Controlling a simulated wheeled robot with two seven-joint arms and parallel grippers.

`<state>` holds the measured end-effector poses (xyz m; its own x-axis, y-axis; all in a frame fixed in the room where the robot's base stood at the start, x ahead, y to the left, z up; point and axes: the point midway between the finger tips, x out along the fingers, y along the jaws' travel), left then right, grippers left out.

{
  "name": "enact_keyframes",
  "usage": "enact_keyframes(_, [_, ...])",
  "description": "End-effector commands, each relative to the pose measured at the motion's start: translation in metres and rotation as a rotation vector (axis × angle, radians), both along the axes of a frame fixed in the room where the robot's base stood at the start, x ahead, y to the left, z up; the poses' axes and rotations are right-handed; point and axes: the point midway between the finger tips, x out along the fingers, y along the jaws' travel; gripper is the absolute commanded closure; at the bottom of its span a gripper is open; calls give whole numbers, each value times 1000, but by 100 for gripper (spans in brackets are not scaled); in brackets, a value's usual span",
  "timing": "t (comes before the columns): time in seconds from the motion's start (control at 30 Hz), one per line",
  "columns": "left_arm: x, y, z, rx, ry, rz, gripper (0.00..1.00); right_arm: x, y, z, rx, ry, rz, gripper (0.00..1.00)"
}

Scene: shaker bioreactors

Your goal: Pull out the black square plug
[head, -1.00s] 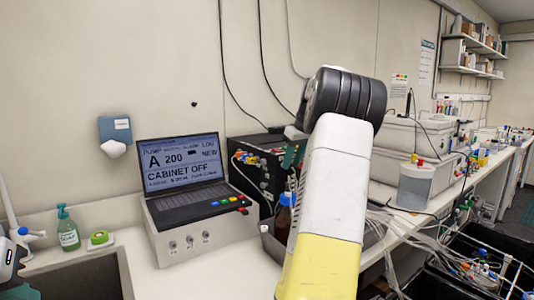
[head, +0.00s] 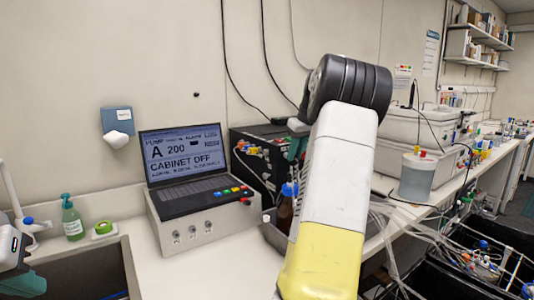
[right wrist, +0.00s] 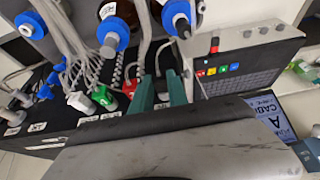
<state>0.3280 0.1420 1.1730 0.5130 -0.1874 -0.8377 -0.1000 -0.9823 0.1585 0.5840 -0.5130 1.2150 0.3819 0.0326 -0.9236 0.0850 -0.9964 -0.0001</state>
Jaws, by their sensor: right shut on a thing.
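The black box (head: 252,170) with cables along its front stands right of the laptop in the head view. It also shows in the right wrist view (right wrist: 60,147), with plugs and cables on it. My right gripper (right wrist: 160,92) has its two green fingers at the box, closed on a small dark piece between them, which I take for the black square plug. The plug is mostly hidden by the fingers, and in the head view by my right arm. Whether it is still seated cannot be told. My left gripper (head: 22,284) is at the lower left edge, partly cut off.
A grey console with a laptop (head: 195,165) stands left of the box. A brown bottle (head: 285,208) with a blue cap is close to my right arm. Loose tubes (head: 400,222) hang at the right. A green plug (right wrist: 103,96) and a red one sit beside my fingers.

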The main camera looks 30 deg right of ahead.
Motion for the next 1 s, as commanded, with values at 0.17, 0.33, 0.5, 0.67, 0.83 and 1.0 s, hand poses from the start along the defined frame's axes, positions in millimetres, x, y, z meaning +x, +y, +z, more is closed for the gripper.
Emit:
enact_keyframes(0.17, [0, 0, 0, 0, 0, 0, 100, -6, -1, 0, 0, 0, 0, 100])
enact_keyframes(0.33, [0, 0, 0, 0, 0, 0, 100, -8, -1, 0, 0, 0, 0, 100])
enact_keyframes(0.5, [0, 0, 0, 0, 0, 0, 100, -11, -1, 0, -1, 1, 0, 100])
enact_keyframes(0.67, [0, 0, 0, 0, 0, 0, 100, -16, -2, -1, 0, 2, -1, 100])
enact_keyframes(0.83, [0, 0, 0, 0, 0, 0, 100, -20, -2, 0, -1, 0, 0, 100])
enact_keyframes(1.0, [0, 0, 0, 0, 0, 0, 100, -21, -2, 0, 0, 0, 0, 100])
